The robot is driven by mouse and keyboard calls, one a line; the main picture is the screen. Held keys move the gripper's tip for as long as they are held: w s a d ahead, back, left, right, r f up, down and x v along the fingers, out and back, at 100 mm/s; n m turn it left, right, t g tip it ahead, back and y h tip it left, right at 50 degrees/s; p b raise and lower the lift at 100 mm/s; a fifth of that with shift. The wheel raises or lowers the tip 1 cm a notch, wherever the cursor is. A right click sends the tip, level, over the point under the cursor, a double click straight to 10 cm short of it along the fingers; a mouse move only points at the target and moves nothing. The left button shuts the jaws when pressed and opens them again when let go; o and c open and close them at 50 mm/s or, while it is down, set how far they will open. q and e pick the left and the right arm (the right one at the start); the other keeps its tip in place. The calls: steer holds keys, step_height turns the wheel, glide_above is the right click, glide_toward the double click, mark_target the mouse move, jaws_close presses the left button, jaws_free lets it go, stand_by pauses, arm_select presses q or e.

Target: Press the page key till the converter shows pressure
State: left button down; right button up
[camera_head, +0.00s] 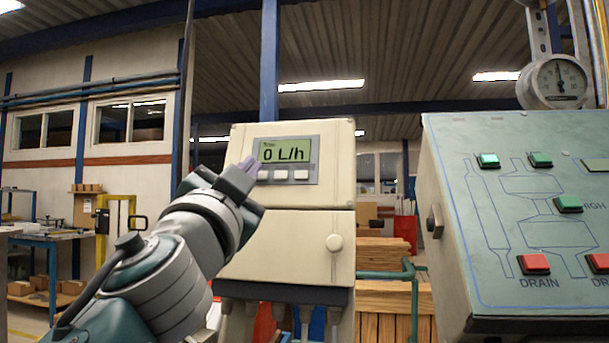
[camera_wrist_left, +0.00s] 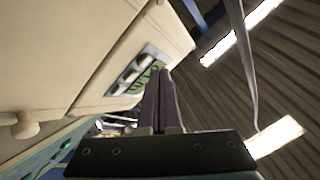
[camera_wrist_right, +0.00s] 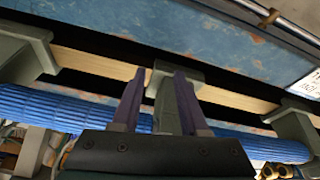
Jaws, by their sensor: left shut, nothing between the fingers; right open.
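The converter (camera_head: 290,225) is a cream box with a green display (camera_head: 284,150) that reads "0 L/h" under a small line of text too blurred to read. Three pale keys (camera_head: 281,175) sit in a row below the display; the left one is partly behind my fingertips. My left gripper (camera_head: 250,165) is shut and empty, its tips at the left end of the key row. In the left wrist view the shut fingers (camera_wrist_left: 160,90) point up beside the keys (camera_wrist_left: 131,75); I cannot tell whether they touch. My right gripper (camera_wrist_right: 158,85) is open and empty.
A sloped green panel (camera_head: 530,240) with green and red buttons stands at the right, with a round gauge (camera_head: 558,80) above it. The right wrist view shows a blue ribbed hose (camera_wrist_right: 50,107) and grey brackets close by.

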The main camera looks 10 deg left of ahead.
steer(key=shift+f, duration=0.1)
stand_by(0.6)
arm_select(q)
steer(key=shift+w+f+b, duration=0.15)
steer(key=shift+w+b, duration=0.25)
steer(key=shift+b, duration=0.15)
arm_select(e)
steer(key=shift+f, duration=0.45)
arm_select(q)
steer(key=shift+w+f+b, duration=0.15)
steer(key=shift+w+b, duration=0.2)
steer(key=shift+b, duration=0.1)
arm_select(e)
steer(key=shift+f, duration=0.45)
steer(key=shift+r, duration=0.1)
steer(key=shift+r+p, duration=0.7)
steer(key=shift+p, duration=0.1)
arm_select(q)
steer(key=shift+s+r, duration=0.3)
steer(key=shift+s, duration=0.45)
steer(key=shift+b, duration=0.3)
arm_select(e)
steer(key=shift+f, duration=0.25)
arm_select(q)
steer(key=shift+w+f+b, duration=0.1)
steer(key=shift+w+b, duration=0.25)
steer(key=shift+w, duration=0.05)
arm_select(e)
steer(key=shift+a+f, duration=0.1)
steer(key=shift+f, duration=0.3)
